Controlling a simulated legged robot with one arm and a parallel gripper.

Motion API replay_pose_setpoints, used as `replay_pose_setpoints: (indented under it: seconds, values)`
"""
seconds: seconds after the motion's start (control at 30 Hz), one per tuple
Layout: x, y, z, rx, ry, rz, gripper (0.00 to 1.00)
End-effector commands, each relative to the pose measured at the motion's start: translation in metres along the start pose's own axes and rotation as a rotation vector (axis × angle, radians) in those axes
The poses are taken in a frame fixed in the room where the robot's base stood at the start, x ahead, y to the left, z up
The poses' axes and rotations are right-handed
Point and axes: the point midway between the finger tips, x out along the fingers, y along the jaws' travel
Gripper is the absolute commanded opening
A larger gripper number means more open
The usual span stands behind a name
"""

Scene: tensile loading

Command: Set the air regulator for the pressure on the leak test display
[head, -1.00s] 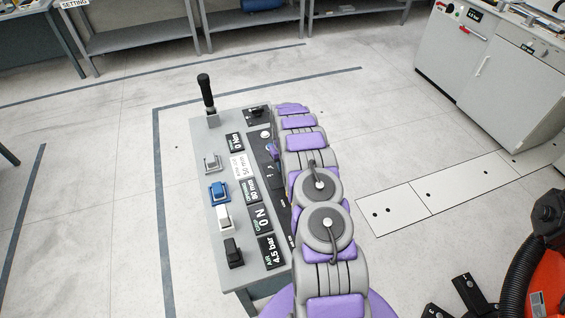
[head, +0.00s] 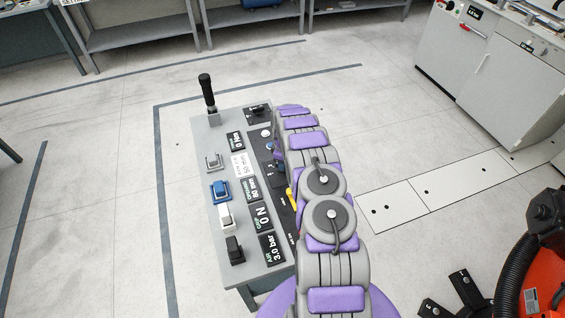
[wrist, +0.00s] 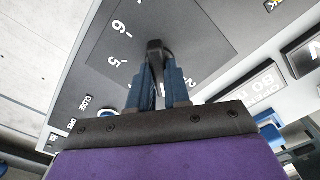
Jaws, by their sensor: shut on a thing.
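My gripper (wrist: 157,64) is shut on a black knob (wrist: 155,47) in the wrist view, one dark blue finger on each side. The knob stands on a dark dial plate (wrist: 195,32) with white numbers, among them 5 and 6. In the head view my arm mostly hides the gripper and the knob. The air display (head: 272,248) at the near end of the bench panel reads 3.0 bar. A small display (head: 475,12) on the grey cabinet at the upper right is too small to read surely.
The bench (head: 205,150) carries a black upright lever (head: 207,92), a blue clamp-like block (head: 220,191), and other small blocks. A yellow handle (head: 291,197) shows beside my arm. Other displays (head: 262,215) line the panel. The floor left of the bench is clear.

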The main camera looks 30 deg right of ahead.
Motion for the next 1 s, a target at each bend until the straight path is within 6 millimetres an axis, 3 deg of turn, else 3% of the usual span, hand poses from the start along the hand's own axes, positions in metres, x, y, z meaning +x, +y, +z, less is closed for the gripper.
replay_pose_setpoints:
  seconds: [0.7,0.73,1.0]
  values:
    - [-0.0021,0.0026,-0.0007,-0.076,0.003,0.007,0.00]
    - [-0.0021,0.0026,-0.0006,-0.076,0.003,0.007,0.19]
    - [-0.0013,0.0012,-0.0002,-0.076,0.001,0.004,0.43]
